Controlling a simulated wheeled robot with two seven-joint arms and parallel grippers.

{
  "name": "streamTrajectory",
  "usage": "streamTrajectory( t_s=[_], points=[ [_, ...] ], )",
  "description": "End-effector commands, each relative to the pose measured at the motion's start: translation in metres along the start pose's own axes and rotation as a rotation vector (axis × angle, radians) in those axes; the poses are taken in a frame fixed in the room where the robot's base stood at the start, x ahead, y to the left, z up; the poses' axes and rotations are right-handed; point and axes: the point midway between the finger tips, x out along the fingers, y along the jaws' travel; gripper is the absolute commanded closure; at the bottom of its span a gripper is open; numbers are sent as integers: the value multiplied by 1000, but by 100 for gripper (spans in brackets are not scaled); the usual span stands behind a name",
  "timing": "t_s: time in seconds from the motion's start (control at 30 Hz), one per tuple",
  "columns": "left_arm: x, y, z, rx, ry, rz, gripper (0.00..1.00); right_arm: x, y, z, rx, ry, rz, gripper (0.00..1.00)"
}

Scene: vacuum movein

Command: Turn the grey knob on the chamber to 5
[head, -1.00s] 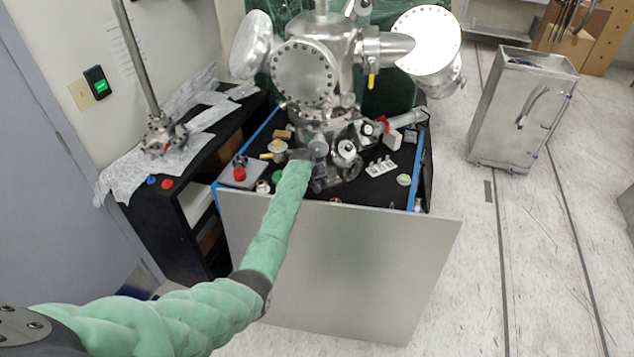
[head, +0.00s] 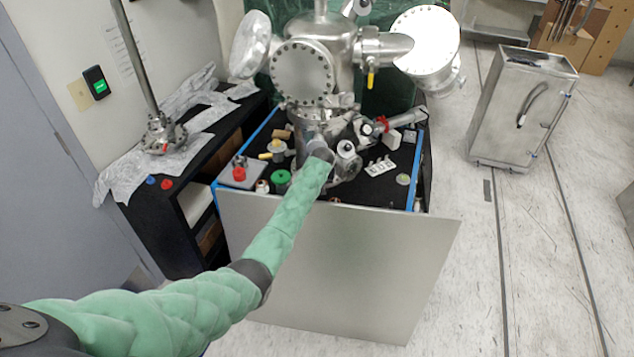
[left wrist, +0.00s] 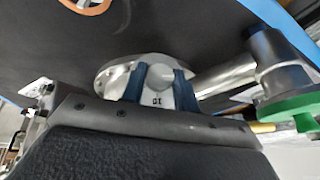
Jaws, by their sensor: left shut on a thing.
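The chamber (head: 305,72) is a shiny metal vessel with round bolted flanges, at the back of the black-topped bench. In the left wrist view, the grey knob (left wrist: 158,77) stands on a round metal flange (left wrist: 108,78). It carries a small dark mark that looks like a 10 upside down. My left gripper (left wrist: 159,84) is shut on the knob, with one dark blue finger on each side. In the head view my left wrist hides the knob, and its setting cannot be read there. My right gripper is in neither view.
A green round part (head: 281,177), a grey block with a red knob (head: 239,172) and a white block (head: 382,166) lie around the chamber's base. A grey panel (head: 340,270) closes the bench front. A metal cabinet (head: 520,108) stands apart at right.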

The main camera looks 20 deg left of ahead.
Motion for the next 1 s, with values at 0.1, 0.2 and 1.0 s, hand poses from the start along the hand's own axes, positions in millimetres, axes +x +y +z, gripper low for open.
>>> streamTrajectory(
  t_s=[0.1, 0.2, 1.0],
  points=[
    [1, 2, -1, 78, 2, -81, 92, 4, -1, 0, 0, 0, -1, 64],
    [1, 3, 0, 141, 1, -148, 92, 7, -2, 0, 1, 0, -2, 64],
    [1, 6, 0, 394, 2, -414, 92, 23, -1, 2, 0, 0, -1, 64]
  ],
)
